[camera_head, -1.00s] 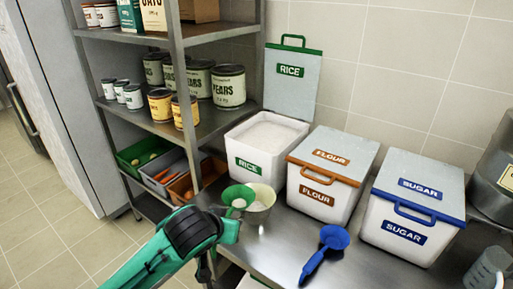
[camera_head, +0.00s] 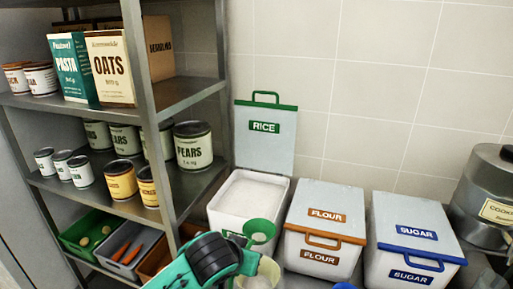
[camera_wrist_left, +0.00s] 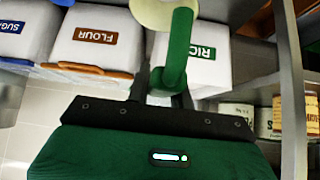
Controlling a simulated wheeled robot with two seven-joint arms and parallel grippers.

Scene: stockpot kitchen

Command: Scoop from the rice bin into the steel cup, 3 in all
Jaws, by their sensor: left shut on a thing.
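The rice bin (camera_head: 229,222) stands open, its green-edged lid (camera_head: 264,155) upright behind it and white rice inside. My left gripper (camera_head: 247,262) is shut on the handle of a green scoop (camera_head: 259,229). The green handle (camera_wrist_left: 178,60) shows between the fingers in the left wrist view. My right gripper is out of view.
Closed flour (camera_head: 325,230) and sugar (camera_head: 415,240) bins stand to the right. A shelf rack (camera_head: 195,185) with cans and boxes is at the left, its post close to my left arm. A blue scoop (camera_head: 345,286) barely shows at the bottom edge.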

